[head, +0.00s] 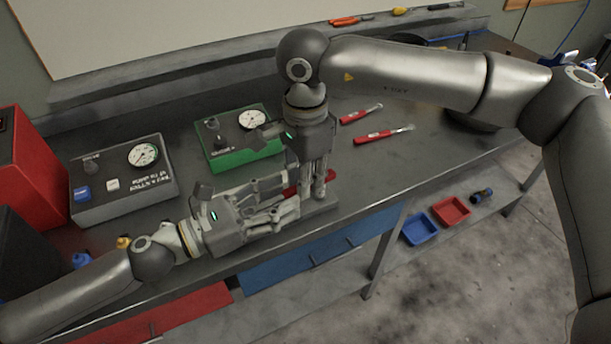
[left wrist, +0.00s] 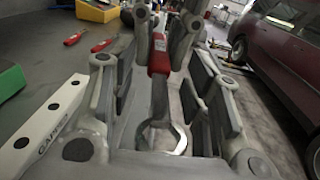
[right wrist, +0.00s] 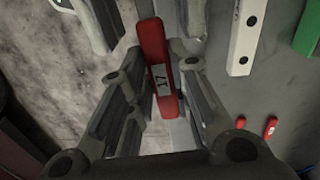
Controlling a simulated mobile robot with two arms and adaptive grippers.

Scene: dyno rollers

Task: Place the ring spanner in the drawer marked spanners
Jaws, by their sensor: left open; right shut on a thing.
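The ring spanner (head: 295,190) has a red handle and a metal head. My right gripper (head: 318,192) points down and is shut on the handle (right wrist: 157,75), which carries the number 17. My left gripper (head: 288,196) reaches in from the left with open jaws. In the left wrist view the spanner's metal shaft and curved head (left wrist: 165,135) lie between the open left fingers; the head's lower end is partly hidden. At the bench front are a blue drawer (head: 320,250) and a red drawer (head: 165,315); no mark on either is readable.
Two red-handled tools (head: 385,134) lie on the bench behind the grippers. A green gauge box (head: 230,155) and a grey gauge box (head: 120,185) stand behind the left arm. Blue (head: 418,230) and red trays (head: 451,211) sit on the lower shelf.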

